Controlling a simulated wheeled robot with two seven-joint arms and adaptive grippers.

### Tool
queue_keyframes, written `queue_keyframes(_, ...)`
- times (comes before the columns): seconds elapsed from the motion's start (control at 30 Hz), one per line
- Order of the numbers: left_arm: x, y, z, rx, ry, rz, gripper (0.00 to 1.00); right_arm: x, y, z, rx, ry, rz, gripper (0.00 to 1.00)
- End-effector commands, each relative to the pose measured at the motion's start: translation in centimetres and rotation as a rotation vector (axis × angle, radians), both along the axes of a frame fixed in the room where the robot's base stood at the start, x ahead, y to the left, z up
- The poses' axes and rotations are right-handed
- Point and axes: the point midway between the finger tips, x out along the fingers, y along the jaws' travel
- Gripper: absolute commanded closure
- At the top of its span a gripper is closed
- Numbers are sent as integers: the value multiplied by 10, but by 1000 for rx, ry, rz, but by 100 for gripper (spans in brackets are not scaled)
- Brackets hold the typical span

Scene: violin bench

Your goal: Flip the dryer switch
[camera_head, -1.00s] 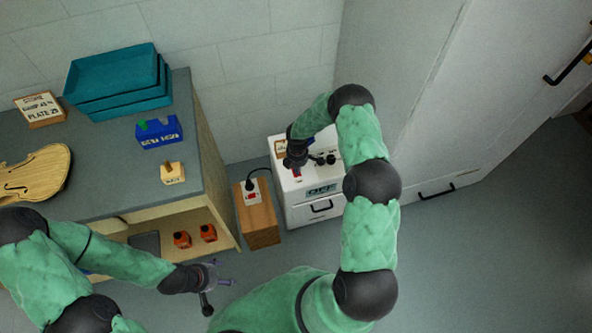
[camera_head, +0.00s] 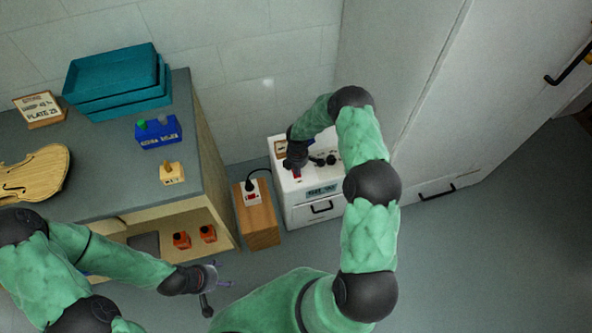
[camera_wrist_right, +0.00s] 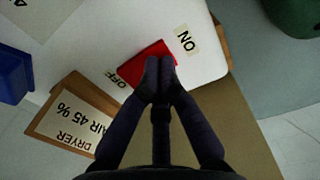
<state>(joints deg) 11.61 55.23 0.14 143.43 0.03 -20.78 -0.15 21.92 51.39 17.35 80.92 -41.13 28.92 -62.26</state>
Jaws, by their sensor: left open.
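The dryer is a white cabinet (camera_head: 297,212) on the floor right of the bench, with a small display (camera_head: 321,191) showing a line of text too small to read. Its red switch (camera_wrist_right: 143,58) sits on the white top between an ON label (camera_wrist_right: 187,40) and an OFF label (camera_wrist_right: 116,77). My right gripper (camera_wrist_right: 160,72) is shut and empty, its fingertips together at the switch's near edge, touching or very close. They hide part of the switch. In the head view my right gripper (camera_head: 297,168) is over the dryer top. My left gripper (camera_head: 222,276) is open and empty, low left.
A wooden box (camera_head: 261,222) with a plugged-in cord stands left of the dryer. The bench (camera_head: 110,180) holds a violin body (camera_head: 38,172), teal trays (camera_head: 118,82) and a blue box (camera_head: 158,133). A tall pale cabinet (camera_head: 440,110) stands to the right. The right floor is clear.

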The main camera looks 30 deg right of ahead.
Motion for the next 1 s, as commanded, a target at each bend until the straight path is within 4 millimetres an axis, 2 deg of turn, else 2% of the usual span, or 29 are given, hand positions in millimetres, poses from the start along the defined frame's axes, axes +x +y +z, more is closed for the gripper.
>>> queue_keyframes(0.5,0,0,25,0,0,0,26,0,0,38,0,-1,0,100)
queue_keyframes(1.0,0,0,43,0,0,0,26,0,0,68,0,-1,1,100)
